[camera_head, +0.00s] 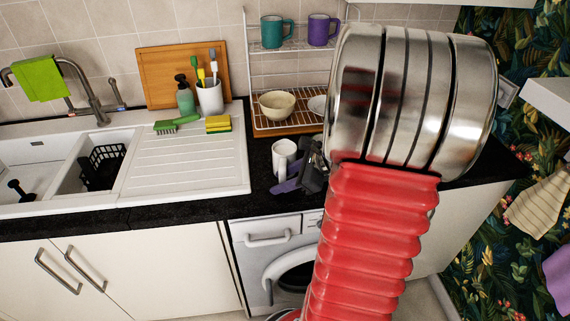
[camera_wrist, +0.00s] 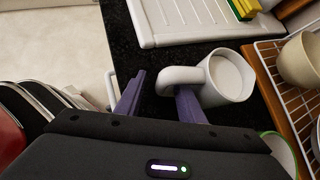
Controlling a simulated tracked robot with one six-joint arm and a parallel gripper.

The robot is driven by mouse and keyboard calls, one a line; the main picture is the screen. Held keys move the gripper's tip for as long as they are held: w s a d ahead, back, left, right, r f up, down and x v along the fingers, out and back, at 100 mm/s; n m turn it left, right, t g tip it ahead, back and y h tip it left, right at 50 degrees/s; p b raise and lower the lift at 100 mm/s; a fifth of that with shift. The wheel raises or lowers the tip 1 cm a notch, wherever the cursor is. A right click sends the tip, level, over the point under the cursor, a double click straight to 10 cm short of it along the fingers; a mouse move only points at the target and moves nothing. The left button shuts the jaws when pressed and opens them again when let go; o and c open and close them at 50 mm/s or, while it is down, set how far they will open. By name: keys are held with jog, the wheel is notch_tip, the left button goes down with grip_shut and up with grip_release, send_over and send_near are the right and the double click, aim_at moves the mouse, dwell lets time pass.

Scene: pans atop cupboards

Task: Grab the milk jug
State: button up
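The white milk jug (camera_head: 284,154) stands upright on the black counter between the drainer and the dish rack. In the wrist view the jug (camera_wrist: 231,75) has its handle (camera_wrist: 180,75) turned left, towards my gripper. My gripper (camera_wrist: 160,85) is open, with its two purple fingers apart. The left finger is outside the handle. The right finger's tip is at the handle's opening, between handle and body; I cannot tell whether it touches. In the head view my gripper (camera_head: 288,186) is low beside the jug, partly hidden by my arm.
A wire dish rack (camera_head: 272,128) with a cream bowl (camera_head: 277,105) stands right behind the jug. The white drainer (camera_head: 188,165) is to the left. A green-rimmed cup (camera_wrist: 281,152) is close to my gripper's right. My arm hides the counter's right part.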

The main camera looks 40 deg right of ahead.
grip_shut()
dwell(0.7)
